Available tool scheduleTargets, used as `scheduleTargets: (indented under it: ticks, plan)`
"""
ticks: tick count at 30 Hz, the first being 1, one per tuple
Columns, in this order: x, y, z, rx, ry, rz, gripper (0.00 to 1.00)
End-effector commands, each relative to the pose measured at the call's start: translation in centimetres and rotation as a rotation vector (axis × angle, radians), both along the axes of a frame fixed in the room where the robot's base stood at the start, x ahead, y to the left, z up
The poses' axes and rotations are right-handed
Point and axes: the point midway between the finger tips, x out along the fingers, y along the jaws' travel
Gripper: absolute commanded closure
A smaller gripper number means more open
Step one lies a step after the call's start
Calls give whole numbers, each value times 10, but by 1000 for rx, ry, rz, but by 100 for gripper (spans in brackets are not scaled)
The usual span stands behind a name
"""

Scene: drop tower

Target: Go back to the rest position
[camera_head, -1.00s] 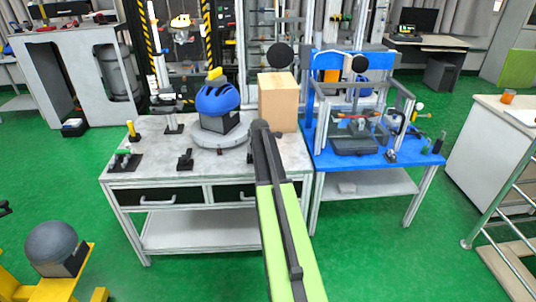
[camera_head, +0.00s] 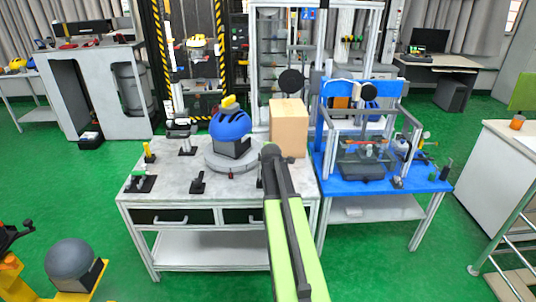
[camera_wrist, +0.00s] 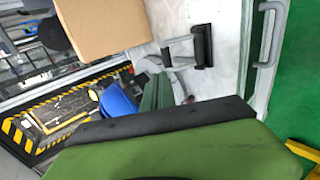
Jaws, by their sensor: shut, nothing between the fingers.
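My arm (camera_head: 287,235), green with a dark tip at its upper end, reaches up from the bottom in the head view. Its tip overlaps the front of the workbench just below the cardboard box. Nothing is seen held.
The grey workbench (camera_head: 180,178) carries a blue helmet (camera_head: 230,126) on a round plate, a cardboard box (camera_head: 288,128) and small fixtures. A blue table (camera_head: 420,183) with a framed rig stands right. Green floor is open around.

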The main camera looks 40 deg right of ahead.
Motion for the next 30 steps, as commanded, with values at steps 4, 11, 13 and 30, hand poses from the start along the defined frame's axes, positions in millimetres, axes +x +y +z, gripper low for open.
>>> scheduleTargets:
  ticks: [4,11,13,30]
  plan:
    - [-14,10,18,0,0,0,100]
    - [-14,11,16,1,0,1,100]
    - [-14,11,16,1,0,1,100]
    - [49,202,10,27,22,240,100]
